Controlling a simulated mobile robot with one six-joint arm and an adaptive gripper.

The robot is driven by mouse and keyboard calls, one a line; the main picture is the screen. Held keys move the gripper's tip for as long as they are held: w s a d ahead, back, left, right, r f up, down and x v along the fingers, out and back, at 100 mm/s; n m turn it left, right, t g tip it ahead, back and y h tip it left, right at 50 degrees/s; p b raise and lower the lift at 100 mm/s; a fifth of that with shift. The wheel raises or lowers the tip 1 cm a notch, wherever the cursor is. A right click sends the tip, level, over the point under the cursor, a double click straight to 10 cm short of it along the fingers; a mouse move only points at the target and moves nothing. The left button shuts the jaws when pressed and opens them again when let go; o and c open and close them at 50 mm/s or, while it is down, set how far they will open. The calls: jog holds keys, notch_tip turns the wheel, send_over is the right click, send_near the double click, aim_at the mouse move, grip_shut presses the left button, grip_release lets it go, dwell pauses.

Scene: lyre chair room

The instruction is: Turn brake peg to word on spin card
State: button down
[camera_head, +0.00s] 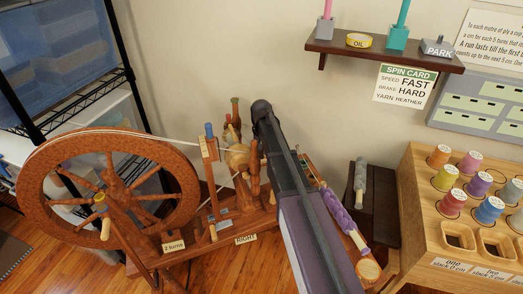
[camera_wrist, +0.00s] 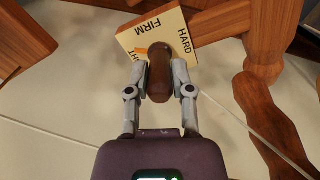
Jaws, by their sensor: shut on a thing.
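The spin card (camera_head: 404,84) hangs on the wall under the shelf and reads speed FAST, brake HARD, yarn HEATHER. In the wrist view the brake peg (camera_wrist: 159,78) is a dark brown rounded knob. My gripper (camera_wrist: 160,75) is shut on it, one finger on each side. Behind it is a cream word plate (camera_wrist: 171,27) with FIRM at the top, HARD at the right and a partly covered word ending in HT at the left. A small orange mark (camera_wrist: 141,51) shows beside that left word. In the head view my arm hides the gripper and peg.
The spinning wheel (camera_head: 109,190) stands at left, its pale cord running right. A wooden yarn rack (camera_head: 412,200) with several spools stands at right. A dark shelf (camera_head: 385,53) holds an oil tin (camera_head: 359,41). Wooden posts (camera_wrist: 264,45) stand close right of my gripper.

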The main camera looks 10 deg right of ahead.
dwell(0.4)
jog(key=c, duration=0.5)
grip_release()
jog(key=shift+n, duration=0.3)
